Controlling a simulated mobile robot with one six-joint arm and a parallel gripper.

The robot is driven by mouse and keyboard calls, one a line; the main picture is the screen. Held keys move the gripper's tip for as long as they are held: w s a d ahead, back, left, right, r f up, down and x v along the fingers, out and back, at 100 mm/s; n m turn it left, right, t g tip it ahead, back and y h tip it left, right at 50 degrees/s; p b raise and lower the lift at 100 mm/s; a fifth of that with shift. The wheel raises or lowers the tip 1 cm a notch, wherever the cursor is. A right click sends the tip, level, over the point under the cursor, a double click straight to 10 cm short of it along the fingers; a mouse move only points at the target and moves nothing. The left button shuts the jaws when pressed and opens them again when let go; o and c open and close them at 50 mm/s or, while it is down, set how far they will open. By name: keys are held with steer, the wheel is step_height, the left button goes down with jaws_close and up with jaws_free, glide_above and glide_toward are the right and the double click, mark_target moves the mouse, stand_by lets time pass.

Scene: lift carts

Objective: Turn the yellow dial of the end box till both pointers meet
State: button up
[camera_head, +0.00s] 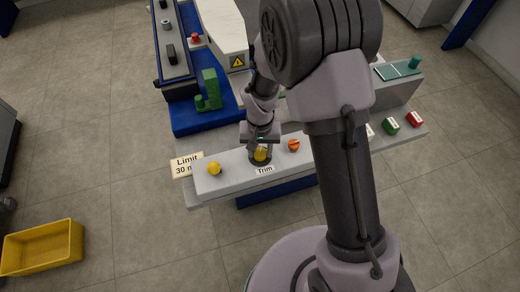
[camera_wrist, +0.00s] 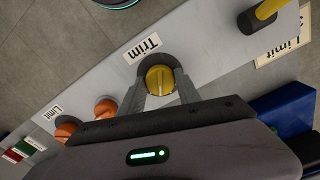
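The yellow dial (camera_wrist: 160,80) sits in a dark round base on the sloped grey panel, beside a white label reading "Trim". It also shows in the head view (camera_head: 261,155). My gripper (camera_wrist: 161,86) is over it, with one finger on each side of the dial. I cannot tell whether the fingers press on it or stand just clear. The pointers are too small to make out. The end box that the task names cannot be told apart from the panel.
A yellow knob (camera_head: 214,168) stands on the panel's left end near a sign reading "Limit 30" (camera_head: 187,165). An orange dial (camera_head: 293,145) is just right of the yellow dial. Green (camera_head: 390,126) and red (camera_head: 415,119) blocks lie farther right. A yellow crate (camera_head: 42,247) is on the floor.

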steer(key=o, duration=0.4)
steer(key=shift+r, duration=0.1)
step_height(320, 180, up, 17)
steer(key=p, duration=0.6)
steer(key=shift+r+p, duration=0.15)
steer(key=shift+p, duration=0.2)
step_height(320, 180, up, 13)
steer(key=m+t+y+b, duration=0.1)
steer(key=m+t, duration=0.1)
steer(key=t, duration=0.1)
glide_above(260, 153)
steer(key=s+d, duration=0.5)
steer(key=s, duration=0.1)
steer(key=s+d+r+m+t, duration=0.1)
steer(key=s+r, duration=0.1)
steer(key=s, duration=0.3)
steer(key=s+d+r+t+y, duration=0.1)
steer(key=s+d+r, duration=0.1)
steer(key=s, duration=0.4)
steer(key=shift+d+r+m+t+b, duration=0.2)
steer(key=shift+r+m+t+b, duration=0.2)
